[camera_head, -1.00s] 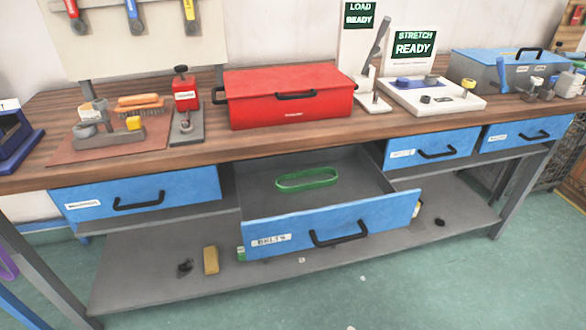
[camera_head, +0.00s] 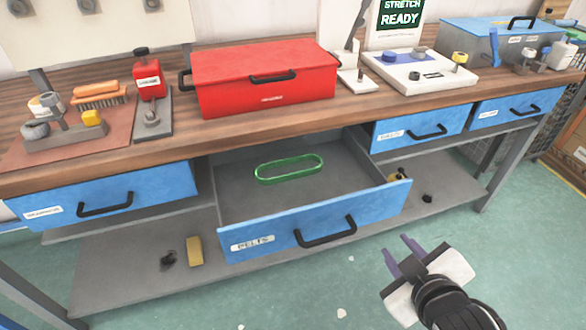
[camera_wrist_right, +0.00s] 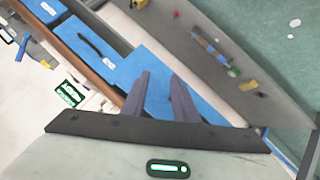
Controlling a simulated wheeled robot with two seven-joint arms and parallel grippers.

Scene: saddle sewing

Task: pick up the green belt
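The green belt (camera_head: 289,169) is a flat oval loop lying on the floor of the open belts drawer (camera_head: 315,220) in the head view. It lies toward the back of the drawer and nothing touches it. My right gripper (camera_head: 402,250) is in front of the drawer's right end, apart from it. Its two purple fingers are spread with nothing between them. They also show spread in the right wrist view (camera_wrist_right: 160,95), pointing toward the blue drawer fronts. The belt cannot be made out in the wrist view. My left gripper is not in view.
A red toolbox (camera_head: 262,80) stands on the wooden bench top above the open drawer. Closed blue drawers (camera_head: 105,195) flank it. The lower shelf holds a yellow block (camera_head: 195,251) and small dark parts.

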